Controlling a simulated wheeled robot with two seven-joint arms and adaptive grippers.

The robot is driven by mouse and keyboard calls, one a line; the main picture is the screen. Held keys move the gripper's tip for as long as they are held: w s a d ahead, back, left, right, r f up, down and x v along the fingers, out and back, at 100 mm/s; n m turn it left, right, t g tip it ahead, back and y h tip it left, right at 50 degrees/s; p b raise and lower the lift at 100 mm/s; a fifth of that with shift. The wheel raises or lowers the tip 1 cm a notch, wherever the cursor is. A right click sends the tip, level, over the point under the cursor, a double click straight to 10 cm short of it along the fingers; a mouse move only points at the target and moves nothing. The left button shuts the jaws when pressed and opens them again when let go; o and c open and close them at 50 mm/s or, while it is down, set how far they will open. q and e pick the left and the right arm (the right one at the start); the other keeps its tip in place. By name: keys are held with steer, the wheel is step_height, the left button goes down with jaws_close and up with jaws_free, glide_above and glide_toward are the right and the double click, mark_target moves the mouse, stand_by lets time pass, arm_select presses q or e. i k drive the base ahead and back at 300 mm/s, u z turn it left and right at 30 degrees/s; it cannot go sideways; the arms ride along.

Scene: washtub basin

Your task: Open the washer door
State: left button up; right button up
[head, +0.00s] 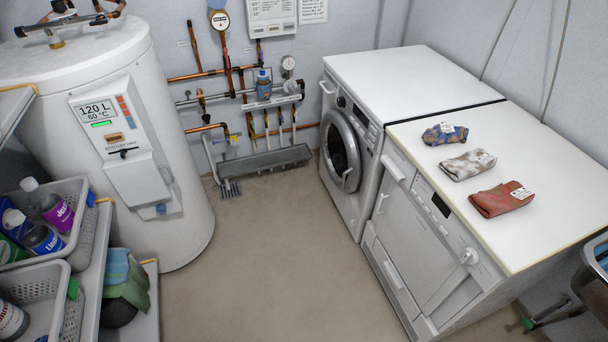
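The white front-loading washer (412,72) stands against the back wall, right of the middle. Its round door (341,150), with a grey ring and dark glass, is on the front face, which points left. The door looks closed against the washer, though the steep angle makes a small gap hard to rule out. Neither of my grippers is in view, and no arm shows near the washer.
A dishwasher-like white machine (425,240) stands beside the washer, with folded cloths (467,165) on top. A large boiler (150,150) stands left. Bins of bottles (75,190) sit lower left. The floor (280,270) between is clear.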

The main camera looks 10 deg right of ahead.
mark_target(339, 143)
steer(key=u, duration=0.05)
steer(key=i, duration=1.25)
steer(key=z, duration=0.55)
